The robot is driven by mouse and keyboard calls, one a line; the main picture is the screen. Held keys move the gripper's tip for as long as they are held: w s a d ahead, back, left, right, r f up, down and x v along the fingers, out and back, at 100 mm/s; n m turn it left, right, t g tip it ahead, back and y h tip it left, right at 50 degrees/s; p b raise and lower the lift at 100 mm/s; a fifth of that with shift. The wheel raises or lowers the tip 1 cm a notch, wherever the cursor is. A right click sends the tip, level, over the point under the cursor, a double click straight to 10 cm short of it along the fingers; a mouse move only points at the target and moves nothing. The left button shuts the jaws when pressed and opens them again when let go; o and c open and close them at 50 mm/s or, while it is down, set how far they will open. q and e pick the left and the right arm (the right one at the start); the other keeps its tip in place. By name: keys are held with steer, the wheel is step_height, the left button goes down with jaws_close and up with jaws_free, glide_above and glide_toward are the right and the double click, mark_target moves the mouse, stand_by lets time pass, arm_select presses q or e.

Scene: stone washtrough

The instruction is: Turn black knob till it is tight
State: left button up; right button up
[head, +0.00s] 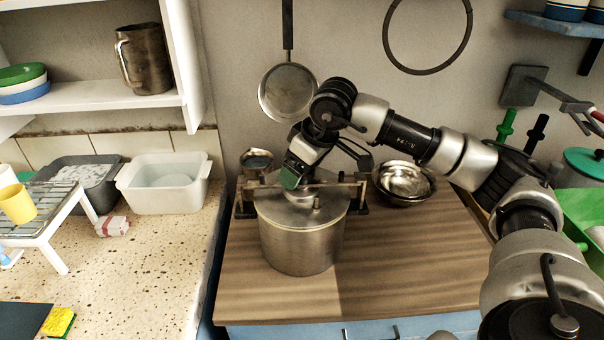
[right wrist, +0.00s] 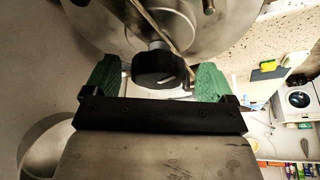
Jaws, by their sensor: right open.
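The black knob (right wrist: 158,68) shows in the right wrist view, below the metal lid (right wrist: 225,22) of a pot. My right gripper (right wrist: 156,75) is open, with one green finger on each side of the knob. A gap shows at the left finger and a narrower one at the right; contact is not visible. In the head view my right gripper (head: 292,178) is over the lid of the steel pot (head: 301,245) and hides the knob. A metal bar (head: 338,185) crosses above the lid. My left gripper is not in view.
The pot stands on a wooden worktop (head: 410,260), clear at the front right. Metal bowls (head: 405,182) and a metal cup (head: 256,162) stand close behind it. A pan (head: 287,92) hangs on the wall. A white tub (head: 166,184) is on the left counter.

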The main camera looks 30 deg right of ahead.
steer(key=c, duration=0.7)
steer(key=m+h, duration=0.1)
steer(key=m, duration=0.1)
steer(key=shift+f+m+b, duration=0.1)
steer(key=shift+m+b, duration=0.25)
steer(key=shift+m, duration=0.05)
steer(key=shift+c, duration=0.2)
steer(key=m+h, duration=0.1)
steer(key=m, duration=0.3)
steer(key=shift+h, duration=0.3)
steer(key=m+h, duration=0.1)
steer(key=m, duration=0.1)
steer(key=m+h+p, duration=0.1)
steer(key=m, duration=0.2)
steer(key=shift+m+g, duration=0.3)
steer(key=shift+g, duration=0.1)
steer(key=m+p, duration=0.1)
steer(key=m, duration=0.1)
steer(key=shift+m+g+h, duration=0.3)
steer(key=shift+g+h, duration=0.1)
steer(key=shift+m, duration=0.5)
steer(key=o, duration=0.7)
